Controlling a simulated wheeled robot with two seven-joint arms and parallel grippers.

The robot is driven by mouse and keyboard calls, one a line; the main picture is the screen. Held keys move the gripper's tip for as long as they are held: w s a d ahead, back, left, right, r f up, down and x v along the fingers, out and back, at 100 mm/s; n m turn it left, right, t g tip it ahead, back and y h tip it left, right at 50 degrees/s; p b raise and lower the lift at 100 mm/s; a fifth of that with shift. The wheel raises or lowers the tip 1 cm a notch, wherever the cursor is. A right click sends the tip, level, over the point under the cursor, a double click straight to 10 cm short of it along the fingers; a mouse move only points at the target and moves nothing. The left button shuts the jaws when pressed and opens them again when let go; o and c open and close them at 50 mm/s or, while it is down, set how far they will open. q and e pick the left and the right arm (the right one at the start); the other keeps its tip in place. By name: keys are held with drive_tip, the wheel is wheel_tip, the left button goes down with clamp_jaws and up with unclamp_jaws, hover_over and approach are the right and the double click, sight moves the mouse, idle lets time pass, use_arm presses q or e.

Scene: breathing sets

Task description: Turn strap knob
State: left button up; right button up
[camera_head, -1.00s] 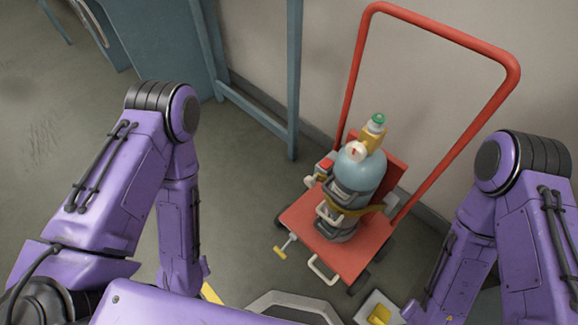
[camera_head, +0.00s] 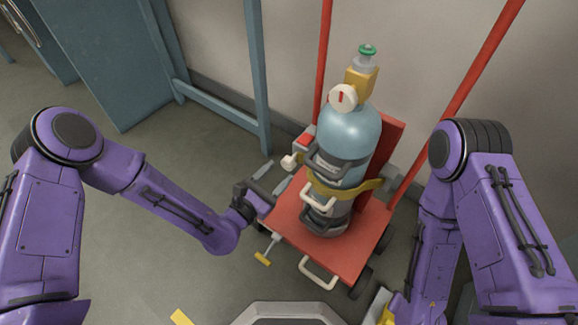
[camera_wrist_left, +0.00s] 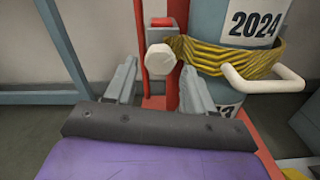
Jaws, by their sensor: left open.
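A cream strap knob (camera_head: 289,161) sticks out beside a red block at the left of a blue gas cylinder (camera_head: 350,132). A yellow strap (camera_head: 368,187) runs around the cylinder. My left gripper (camera_head: 272,178) is open and empty, just left of and below the knob in the head view. In the left wrist view the knob (camera_wrist_left: 160,60) shows end-on between the two fingertips, slightly above them and apart from them. The strap (camera_wrist_left: 228,60) shows just right of the knob. My right arm hangs at the right; its gripper is out of frame.
The cylinder stands upright on a red trolley (camera_head: 352,240) with tall red handle bars. A cream handle (camera_head: 318,274) and a small yellow-ended lever (camera_head: 263,258) stick out at its front. A blue-grey frame (camera_head: 258,75) stands behind at left. Floor left of the trolley is clear.

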sight(286, 166)
use_arm(q)
drive_tip(key=x, duration=0.5)
drive_tip(key=shift+w+d+b, duration=0.2)
drive_tip(key=shift+w+b, duration=0.05)
drive_tip(key=shift+b, duration=0.1)
drive_tip(key=c, duration=0.8)
